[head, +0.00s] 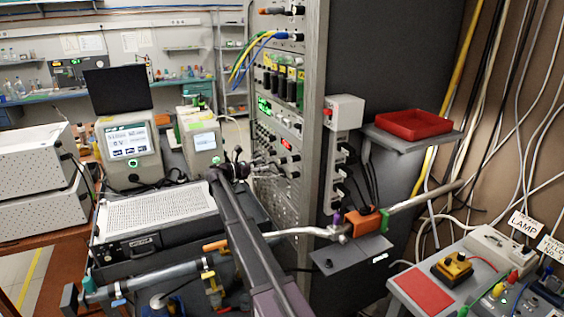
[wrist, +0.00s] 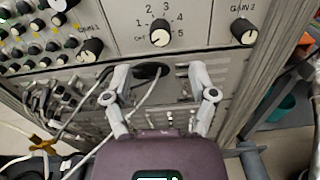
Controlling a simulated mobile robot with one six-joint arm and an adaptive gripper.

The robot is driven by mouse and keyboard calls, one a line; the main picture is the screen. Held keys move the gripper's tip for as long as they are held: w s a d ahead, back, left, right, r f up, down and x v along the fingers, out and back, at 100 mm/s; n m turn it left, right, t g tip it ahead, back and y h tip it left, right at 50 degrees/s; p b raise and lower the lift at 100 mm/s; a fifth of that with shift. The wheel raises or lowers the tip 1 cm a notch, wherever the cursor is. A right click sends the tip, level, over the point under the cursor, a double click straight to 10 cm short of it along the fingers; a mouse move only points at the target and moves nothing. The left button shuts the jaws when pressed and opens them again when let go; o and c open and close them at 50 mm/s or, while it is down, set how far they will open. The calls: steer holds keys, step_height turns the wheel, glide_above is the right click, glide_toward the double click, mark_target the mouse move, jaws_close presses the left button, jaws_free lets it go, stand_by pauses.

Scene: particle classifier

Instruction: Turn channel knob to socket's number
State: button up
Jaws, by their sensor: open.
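The channel knob (wrist: 160,37), a black dial with a white-marked face, is at the top middle of the wrist view. Its scale reads OFF and 1 to 5; I cannot tell for sure which mark its pointer meets. My gripper (wrist: 158,70) is open and empty, its fingers spread below the knob and apart from it. Between the fingers is a dark oval opening (wrist: 150,71) in the panel with a pale cable running down from it. I cannot read a socket number. In the head view my gripper (head: 240,163) is at the rack's front, where the knob cannot be made out.
The GAIN 1 knob (wrist: 91,48) and GAIN 2 knob (wrist: 244,32) flank the channel knob. Plugs and cables crowd the panel's left side. In the head view the rack (head: 312,110) stands beside a shelf with a red tray (head: 413,124). A perforated-top instrument (head: 160,215) lies left of my arm.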

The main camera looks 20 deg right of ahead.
mark_target(280, 161)
steer(key=d, duration=0.8)
steer(key=shift+w, duration=0.1)
jaws_close()
steer(key=shift+d, duration=0.3)
steer(key=shift+a, duration=0.2)
